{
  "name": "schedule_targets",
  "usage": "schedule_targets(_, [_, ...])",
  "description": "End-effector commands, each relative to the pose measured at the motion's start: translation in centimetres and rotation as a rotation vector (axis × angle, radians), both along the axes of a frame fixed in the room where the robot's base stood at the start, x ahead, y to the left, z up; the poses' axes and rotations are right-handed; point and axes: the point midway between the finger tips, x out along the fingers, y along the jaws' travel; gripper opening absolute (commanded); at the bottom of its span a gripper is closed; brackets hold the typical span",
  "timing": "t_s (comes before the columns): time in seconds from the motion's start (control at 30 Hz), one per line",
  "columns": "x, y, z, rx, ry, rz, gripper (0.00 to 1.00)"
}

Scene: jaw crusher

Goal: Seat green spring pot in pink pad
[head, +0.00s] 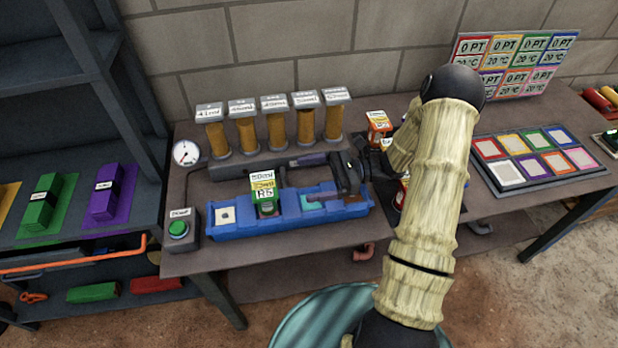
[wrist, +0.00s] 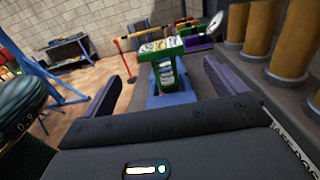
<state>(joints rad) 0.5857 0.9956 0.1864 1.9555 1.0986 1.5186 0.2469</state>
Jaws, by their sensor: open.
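The green spring pot (head: 267,209) stands in the blue tray (head: 335,212) on the bench, with a tall white, yellow and green label card. In the wrist view the green pot (wrist: 168,72) is ahead, framed between the two fingers. My gripper (head: 312,181) is open and empty, low over the tray's right part, pointing left and apart from the pot. It also shows in the wrist view (wrist: 160,85). The pink pad (head: 579,158) appears to be the lower right square on the grey pad board (head: 541,180) at the right. That pad looks empty.
Several brown cylinders (head: 274,126) with label tops stand behind the tray, beside a gauge (head: 186,153). A green button box (head: 179,229) is left of the tray. An orange-labelled pot (head: 378,122) stands behind my arm. My arm hides part of the dark mat.

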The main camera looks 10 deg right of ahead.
Motion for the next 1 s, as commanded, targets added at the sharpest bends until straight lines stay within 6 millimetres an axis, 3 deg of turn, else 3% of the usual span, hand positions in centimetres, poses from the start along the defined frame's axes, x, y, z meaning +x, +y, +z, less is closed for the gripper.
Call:
schedule_targets(0.47, [-0.7,0.6,0.1,-0.047,-0.013,0.036,0.96])
schedule_targets(0.57, [-2.0,1.6,0.2,-0.138,-0.043,0.104,0.96])
schedule_targets(0.73, [-5.9,2.9,0.1,-0.4,-0.162,0.304,0.96])
schedule_targets(1.0, [-10.6,1.8,0.3,-0.796,-0.441,0.61,0.96])
